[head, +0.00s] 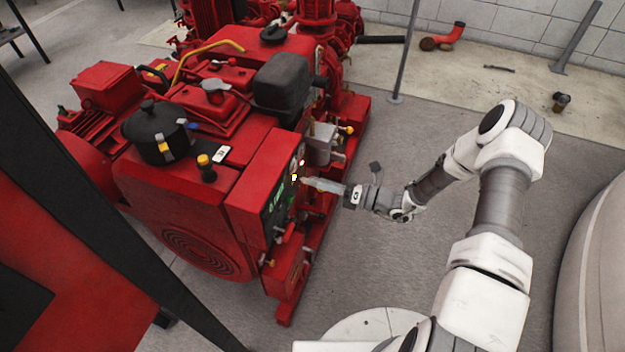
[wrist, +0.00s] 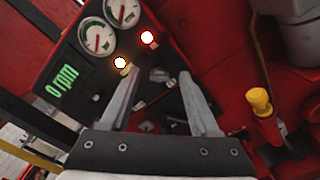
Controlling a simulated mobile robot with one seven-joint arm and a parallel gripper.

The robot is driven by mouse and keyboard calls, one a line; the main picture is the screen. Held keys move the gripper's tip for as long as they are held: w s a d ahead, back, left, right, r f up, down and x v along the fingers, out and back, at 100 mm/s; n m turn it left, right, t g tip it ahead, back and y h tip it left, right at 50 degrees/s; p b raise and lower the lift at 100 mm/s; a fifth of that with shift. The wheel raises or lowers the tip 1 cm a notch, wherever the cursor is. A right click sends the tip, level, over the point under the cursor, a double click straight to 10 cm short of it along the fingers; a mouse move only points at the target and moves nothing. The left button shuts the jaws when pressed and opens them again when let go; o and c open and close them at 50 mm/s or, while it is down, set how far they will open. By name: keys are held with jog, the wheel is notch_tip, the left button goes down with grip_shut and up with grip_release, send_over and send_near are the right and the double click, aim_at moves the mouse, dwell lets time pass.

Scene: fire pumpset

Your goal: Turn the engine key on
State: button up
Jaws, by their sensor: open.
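The engine's control panel (head: 281,196) is on the side of the red pumpset. In the wrist view, the dark panel (wrist: 88,72) carries gauges, lit lamps and a green "0 rpm" display. My gripper (head: 306,181) is right in front of the panel. In the wrist view my gripper (wrist: 158,73) is open, its two fingers apart and pointing at the panel. A small grey metallic piece (wrist: 159,75), possibly the engine key, shows between the fingertips. It is too small to identify for certain, and I cannot tell whether the fingers touch it.
Two round gauges (wrist: 97,36) and two lit lamps (wrist: 148,37) are by the fingertips. A yellow-capped fitting (wrist: 260,102) stands to the right of the fingers. In the head view, a thin grey post (head: 406,55) stands behind my arm. Floor (head: 385,250) near my arm is clear.

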jog(key=p+v, duration=0.2)
jog(key=v, duration=1.4)
jog(key=shift+d+r, duration=0.1)
jog(key=s+a+r+n+g+h, duration=0.2)
jog(key=s+r+n+g+h, duration=0.15)
jog(key=r+n, duration=0.55)
jog(key=s+a+r+n+g+h, duration=0.25)
jog(key=r+n+g+h, duration=0.25)
jog(key=r+n, duration=0.45)
jog(key=s+d+r+n+t+h, duration=0.2)
jog(key=s+r+n+t+h, duration=0.65)
jog(key=s+r+n, duration=0.65)
notch_tip(320, 180, up, 19)
jog(key=w+m+p, duration=0.1)
jog(key=m+p, duration=0.1)
jog(key=p, duration=1.4)
jog(key=shift+w+d+g+p, duration=0.2)
jog(key=shift+w+g+p, duration=0.1)
jog(key=shift+w, duration=0.1)
jog(key=shift+f, duration=0.15)
